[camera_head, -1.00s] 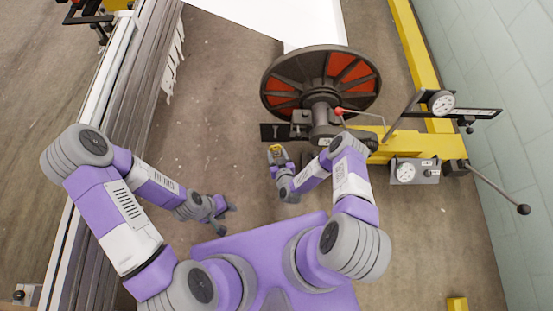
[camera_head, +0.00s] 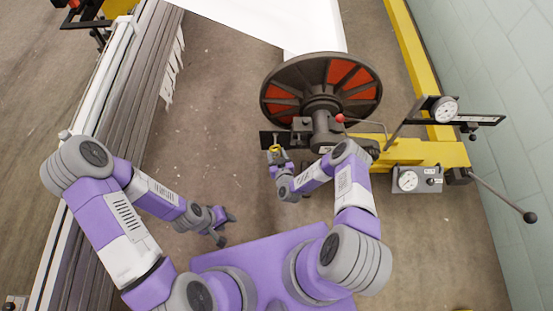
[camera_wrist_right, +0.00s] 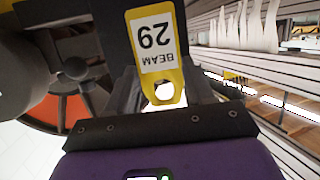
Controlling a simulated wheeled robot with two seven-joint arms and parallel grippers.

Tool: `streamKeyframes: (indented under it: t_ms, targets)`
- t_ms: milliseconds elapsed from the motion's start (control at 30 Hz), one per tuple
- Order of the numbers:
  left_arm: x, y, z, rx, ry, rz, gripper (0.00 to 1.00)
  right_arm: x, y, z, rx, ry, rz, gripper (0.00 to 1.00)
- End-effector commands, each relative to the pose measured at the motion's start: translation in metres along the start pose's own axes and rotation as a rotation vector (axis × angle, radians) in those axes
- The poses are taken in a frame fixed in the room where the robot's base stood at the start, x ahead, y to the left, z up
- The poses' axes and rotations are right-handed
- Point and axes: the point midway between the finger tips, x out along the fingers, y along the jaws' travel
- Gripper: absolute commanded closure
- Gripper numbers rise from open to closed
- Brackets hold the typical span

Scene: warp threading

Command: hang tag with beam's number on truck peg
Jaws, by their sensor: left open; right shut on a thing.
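My right gripper (camera_head: 277,158) is shut on a yellow tag (camera_head: 274,149). In the right wrist view the tag (camera_wrist_right: 168,75) sits between the fingers (camera_wrist_right: 163,92), its white label reading "BEAM 29" upside down, its holed end toward the wrist. The tag is in front of a dark plate (camera_wrist_right: 112,20), which also shows in the head view (camera_head: 267,137). I cannot tell if they touch. The beam (camera_head: 321,90), with black and red flange, stands just beyond on the yellow truck (camera_head: 430,152). I cannot make out the peg. My left gripper (camera_head: 226,228) is open and empty, low over the floor.
A dial gauge on an arm (camera_head: 444,109) and a gauge box (camera_head: 408,180) are right of the beam, with a long lever (camera_head: 500,197). White warp sheet (camera_head: 265,22) runs behind. A grey machine frame (camera_head: 90,200) lines the left. Floor between is clear.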

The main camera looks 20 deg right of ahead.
Motion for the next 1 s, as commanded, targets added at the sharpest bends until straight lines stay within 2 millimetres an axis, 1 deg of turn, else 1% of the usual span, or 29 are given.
streamKeyframes:
  t_ms: [100,633,867,1000]
  targets:
    - [0.005,-0.002,0.000,0.000,0.000,0.000,0.57,0.008,0.003,-0.001,0.000,0.003,0.002,0.77]
    - [0.021,-0.008,-0.001,0.000,0.000,0.000,0.57,0.038,0.011,-0.008,0.000,0.002,0.002,0.77]
    - [0.030,-0.011,-0.001,0.000,0.000,0.000,0.57,0.048,0.012,-0.003,0.000,0.001,0.000,0.77]
    - [0.029,-0.011,-0.001,0.000,0.000,0.000,0.57,0.051,0.013,-0.002,-0.001,0.001,0.000,0.77]
